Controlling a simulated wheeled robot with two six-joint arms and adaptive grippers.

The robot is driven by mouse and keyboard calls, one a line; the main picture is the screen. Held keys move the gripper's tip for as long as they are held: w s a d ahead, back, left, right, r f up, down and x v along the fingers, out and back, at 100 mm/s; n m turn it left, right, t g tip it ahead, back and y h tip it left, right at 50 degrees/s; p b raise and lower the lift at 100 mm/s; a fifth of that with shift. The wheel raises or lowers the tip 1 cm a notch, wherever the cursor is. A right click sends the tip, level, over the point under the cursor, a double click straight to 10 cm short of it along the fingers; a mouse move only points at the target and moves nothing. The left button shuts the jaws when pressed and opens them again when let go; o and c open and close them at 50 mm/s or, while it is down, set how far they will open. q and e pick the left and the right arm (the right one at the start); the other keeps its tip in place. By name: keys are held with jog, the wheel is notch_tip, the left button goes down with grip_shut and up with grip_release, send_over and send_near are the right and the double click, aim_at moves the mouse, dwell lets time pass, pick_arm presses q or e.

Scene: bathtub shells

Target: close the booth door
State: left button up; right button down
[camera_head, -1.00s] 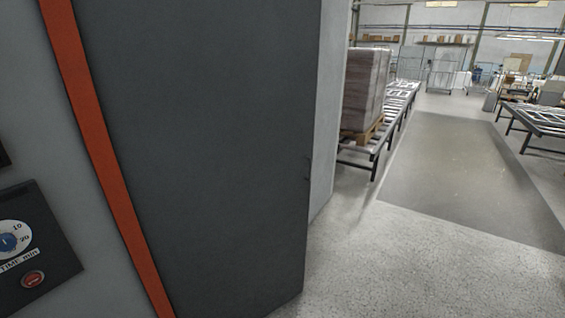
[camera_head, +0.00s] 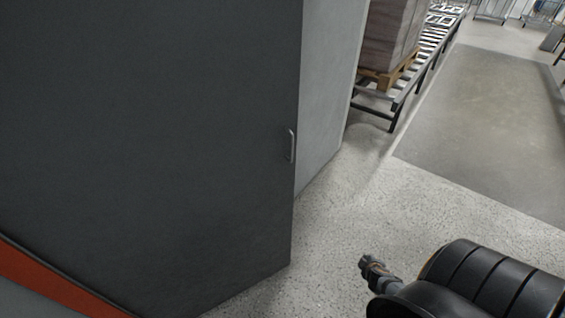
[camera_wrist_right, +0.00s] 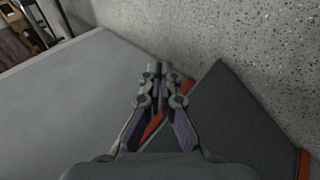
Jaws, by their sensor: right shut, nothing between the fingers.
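The booth door (camera_head: 160,140) is a large dark grey panel filling the left of the head view. A small metal handle (camera_head: 291,146) sits near its right edge. My right gripper (camera_head: 368,264) is at the lower right, in front of the floor, apart from the handle and to its lower right. In the wrist view its fingers (camera_wrist_right: 164,68) are together with nothing between them. A dark panel (camera_wrist_right: 235,125), likely the door, shows beside the fingers there. How far the door stands open is hard to tell. My left gripper is not in view.
A light grey booth wall (camera_head: 330,90) shows beyond the door's right edge. An orange strip (camera_head: 45,285) runs at the lower left. A wrapped stack (camera_head: 390,35) on a pallet stands on a roller conveyor (camera_head: 425,65) behind. The speckled floor (camera_head: 360,200) is clear.

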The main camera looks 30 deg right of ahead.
jog(key=w+a+r+n+t+b, duration=0.2)
jog(key=w+r+n+t, duration=0.45)
jog(key=w+r, duration=0.95)
jog(key=w+a+r+n+t+y+b, duration=0.2)
jog(key=a+r+n+t+y, duration=0.4)
jog(key=a+r, duration=1.2)
pick_arm(q)
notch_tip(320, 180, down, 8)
jog(key=b, duration=0.3)
pick_arm(e)
send_near(278, 155)
jog(key=shift+m, duration=0.35)
jog(key=w+p, duration=0.2)
jog(key=w+r+p, duration=0.1)
jog(key=w+p, duration=0.1)
jog(key=w, duration=0.1)
jog(key=shift+w+r, duration=0.1)
jog(key=shift+w, duration=0.2)
jog(key=shift+w+p, duration=0.35)
jog(key=shift+p, duration=0.25)
jog(key=shift+w+f, duration=0.3)
jog(key=shift+f, duration=0.15)
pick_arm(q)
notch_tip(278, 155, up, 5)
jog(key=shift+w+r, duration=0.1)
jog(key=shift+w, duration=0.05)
